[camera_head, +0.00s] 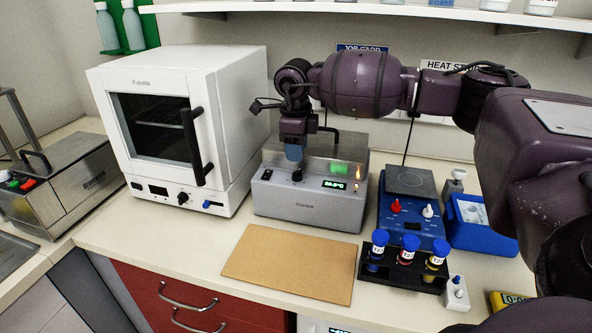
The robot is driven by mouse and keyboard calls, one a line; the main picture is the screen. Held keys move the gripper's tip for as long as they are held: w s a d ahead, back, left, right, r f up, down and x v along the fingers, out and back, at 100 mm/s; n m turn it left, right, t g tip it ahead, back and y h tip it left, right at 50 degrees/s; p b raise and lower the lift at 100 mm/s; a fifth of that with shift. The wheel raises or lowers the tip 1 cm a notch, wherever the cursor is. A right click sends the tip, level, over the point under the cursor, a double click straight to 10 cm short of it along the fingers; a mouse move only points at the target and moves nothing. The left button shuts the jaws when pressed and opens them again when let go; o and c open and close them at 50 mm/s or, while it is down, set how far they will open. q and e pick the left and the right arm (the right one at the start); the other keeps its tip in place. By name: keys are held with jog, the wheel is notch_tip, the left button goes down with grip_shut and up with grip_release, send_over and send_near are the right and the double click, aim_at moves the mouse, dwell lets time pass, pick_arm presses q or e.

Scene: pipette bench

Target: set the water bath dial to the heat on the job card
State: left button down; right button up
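The water bath (305,211) is a grey metal box in the middle of the bench. Its front panel has a dark dial (297,176), a small lit green display (335,184) whose digits are too small to read surely, and a small orange light. My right gripper (293,158) points down just above the dial, its bluish tip apart from or barely at it; I cannot tell if they touch. Its finger gap does not show. The job card (362,48) on the back wall is mostly hidden by my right arm; only its heading shows. My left gripper is not in view.
A white oven (232,115) stands left of the bath. Right of it are a blue hotplate (411,231) with red and white knobs and a black rack of capped tubes (402,277). A tan board (290,264) lies in front. A heat sign (450,66) is partly covered.

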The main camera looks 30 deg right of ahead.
aim_at(297, 171)
notch_tip(297, 171, down, 7)
jog(key=shift+w+d+r, duration=0.1)
jog(key=shift+w+d, duration=0.05)
dwell(0.4)
jog(key=c, duration=0.6)
